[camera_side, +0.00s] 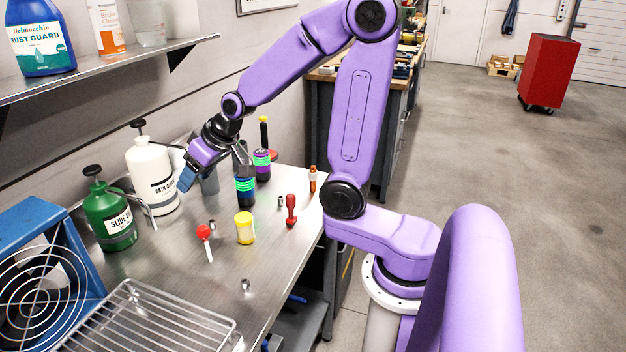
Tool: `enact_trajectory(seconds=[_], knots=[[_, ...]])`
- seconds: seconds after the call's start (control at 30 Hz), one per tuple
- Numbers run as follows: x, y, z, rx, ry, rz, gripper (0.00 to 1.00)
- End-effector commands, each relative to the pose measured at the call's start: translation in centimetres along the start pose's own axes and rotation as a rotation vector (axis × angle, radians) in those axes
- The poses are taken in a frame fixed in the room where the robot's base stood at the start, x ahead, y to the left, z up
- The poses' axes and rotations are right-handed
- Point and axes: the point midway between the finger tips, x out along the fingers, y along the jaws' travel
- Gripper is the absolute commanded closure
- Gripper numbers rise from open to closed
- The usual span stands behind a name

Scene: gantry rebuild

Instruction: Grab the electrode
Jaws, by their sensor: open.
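My gripper (213,171) is above the far part of the steel bench (185,262), with its jaws open and apart. A blue-tipped finger is on the left and a dark part is on the right. I cannot tell for sure which thing is the electrode. Just below the dark part stands a dark bottle-like piece with green bands (245,190); I cannot tell whether they touch. Behind it is a similar piece with purple and green bands and a yellow top (262,152). A grey cylinder (209,182) shows partly behind the gripper.
A yellow jar (245,229), a red-topped piece (205,241), a red-handled tool (291,210) and an orange tool (312,180) stand on the bench. White (152,178) and green (110,219) pump bottles stand left. A wire rack (150,322) and blue fan (40,262) are in front.

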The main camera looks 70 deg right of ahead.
Motion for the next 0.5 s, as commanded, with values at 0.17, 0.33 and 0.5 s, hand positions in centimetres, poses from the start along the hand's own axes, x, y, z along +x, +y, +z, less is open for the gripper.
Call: enact_trajectory(seconds=[0.17,0.33,0.5], knots=[[0.6,3.8,-1.3,0.123,0.085,0.101,0.42],[0.5,7.6,-2.0,0.232,0.168,0.206,0.42],[-0.3,11.6,-1.9,0.332,0.247,0.323,0.42]])
